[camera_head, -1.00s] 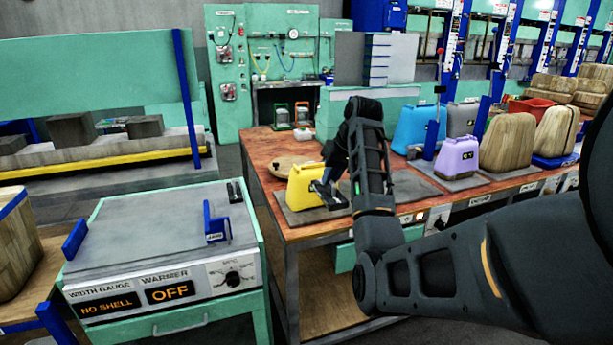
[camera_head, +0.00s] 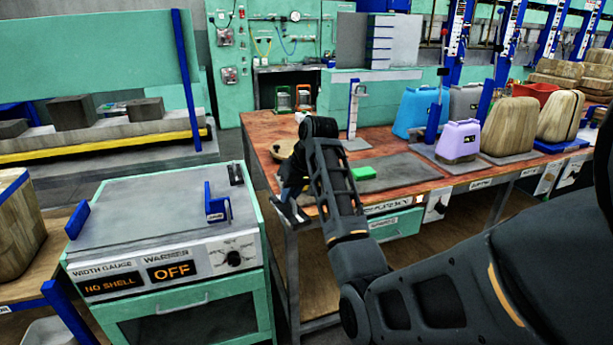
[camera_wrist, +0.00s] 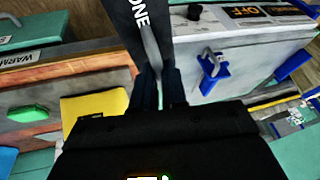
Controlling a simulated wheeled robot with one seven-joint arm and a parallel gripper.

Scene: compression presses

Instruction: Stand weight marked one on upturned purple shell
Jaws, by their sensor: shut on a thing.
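The purple shell (camera_head: 459,138) stands on a grey plate on the wooden bench, right of centre in the head view. I cannot tell for certain which way up it is. My gripper (camera_wrist: 159,88) is shut on a thin grey part of the dark weight marked ONE (camera_wrist: 136,22), which shows at the top of the wrist view. In the head view my gripper (camera_head: 291,190) is at the bench's near left corner, well left of the purple shell. The weight is not clearly visible there, being mostly hidden by my arm.
A yellow thing (camera_wrist: 95,108) and a green block (camera_head: 363,173) are near my gripper. A blue shell (camera_head: 411,113), a grey stand (camera_head: 353,115) and wooden blocks (camera_head: 509,126) stand on the bench. The width gauge and warmer cabinet (camera_head: 160,210) is left, across a gap.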

